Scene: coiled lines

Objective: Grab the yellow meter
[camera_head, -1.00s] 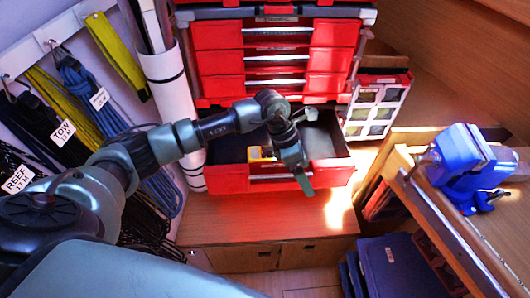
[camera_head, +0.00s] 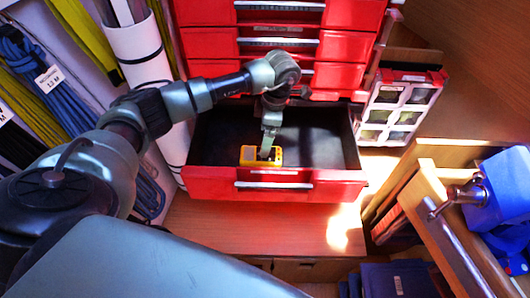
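The yellow meter (camera_head: 248,155) lies in the open bottom drawer (camera_head: 215,184) of a red tool chest, close behind the drawer's front wall. My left arm reaches in from the left, and its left gripper (camera_head: 267,150) points down into the drawer at the meter. The fingertips overlap the meter in the picture and hide part of its top. I cannot tell whether they touch it or how far apart they are. My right gripper is not in view.
The red tool chest (camera_head: 345,45) rises behind the drawer. A white roll (camera_head: 148,60) stands to its left, near hanging coiled lines (camera_head: 62,95). A red-and-white organizer case (camera_head: 400,105) is at right. A blue vise (camera_head: 508,190) sits at the right edge. The drawer's right part is empty.

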